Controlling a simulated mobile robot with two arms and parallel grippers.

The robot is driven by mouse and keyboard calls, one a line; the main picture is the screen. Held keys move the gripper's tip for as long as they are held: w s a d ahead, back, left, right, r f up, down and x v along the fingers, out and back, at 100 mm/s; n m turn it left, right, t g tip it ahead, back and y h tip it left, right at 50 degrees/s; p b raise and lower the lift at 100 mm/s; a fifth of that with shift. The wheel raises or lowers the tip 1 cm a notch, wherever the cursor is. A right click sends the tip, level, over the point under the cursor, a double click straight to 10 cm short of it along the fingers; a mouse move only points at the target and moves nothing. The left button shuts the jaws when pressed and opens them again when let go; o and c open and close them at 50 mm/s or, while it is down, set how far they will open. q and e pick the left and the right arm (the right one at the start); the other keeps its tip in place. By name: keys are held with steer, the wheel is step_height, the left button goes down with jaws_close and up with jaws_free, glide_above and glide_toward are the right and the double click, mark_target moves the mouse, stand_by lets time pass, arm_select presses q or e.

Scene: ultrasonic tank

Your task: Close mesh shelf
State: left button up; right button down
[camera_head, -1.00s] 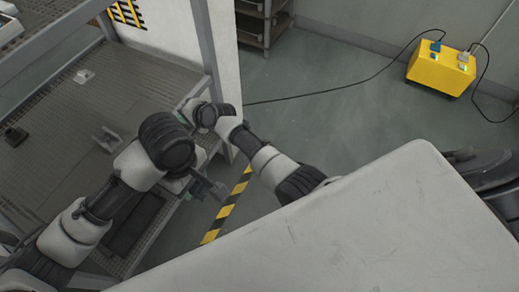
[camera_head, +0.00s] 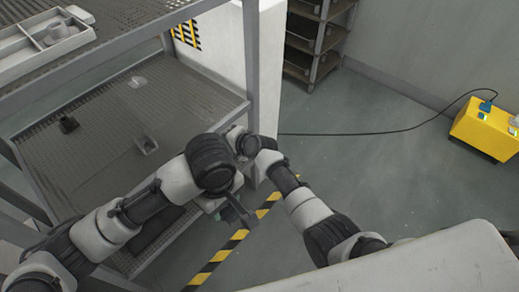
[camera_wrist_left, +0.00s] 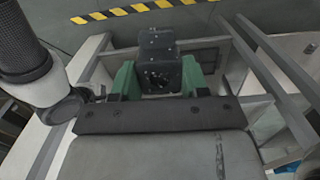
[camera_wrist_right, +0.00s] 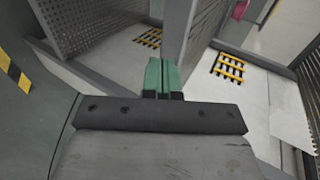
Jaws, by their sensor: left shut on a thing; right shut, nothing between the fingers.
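The mesh shelf (camera_head: 105,112) is a grey perforated deck in a metal frame at the left of the head view. My left gripper (camera_head: 228,200) is at the shelf's near right edge, beside the corner post. In the left wrist view its green fingers are shut on a dark block (camera_wrist_left: 158,62) with a round hole in its face. Whether this block is fixed to the shelf is hard to tell. My right gripper (camera_wrist_right: 160,78) is shut and empty by a grey post (camera_wrist_right: 178,45); in the head view its fingers are mostly hidden beyond the wrists.
An upper deck holds a light tray (camera_head: 45,38). A white panel (camera_head: 225,40) stands behind the post. A yellow box (camera_head: 483,128) trails a cable across open floor at right.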

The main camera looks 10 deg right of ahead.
arm_select(q)
steer(key=shift+s+d+r+p, duration=0.25)
steer(key=shift+d+r+p, duration=0.05)
steer(key=shift+r, duration=0.3)
steer(key=shift+w+a+r+p, duration=0.15)
steer(key=shift+w+a+p, duration=0.2)
steer(key=shift+w+a, duration=0.1)
steer(key=shift+s+d+r+p, duration=0.3)
steer(key=shift+r+p, duration=0.1)
steer(key=shift+r, duration=0.15)
steer(key=shift+w+a, duration=0.15)
arm_select(e)
steer(key=v, duration=1)
steer(key=shift+d+f, duration=0.1)
steer(key=shift+f, duration=0.1)
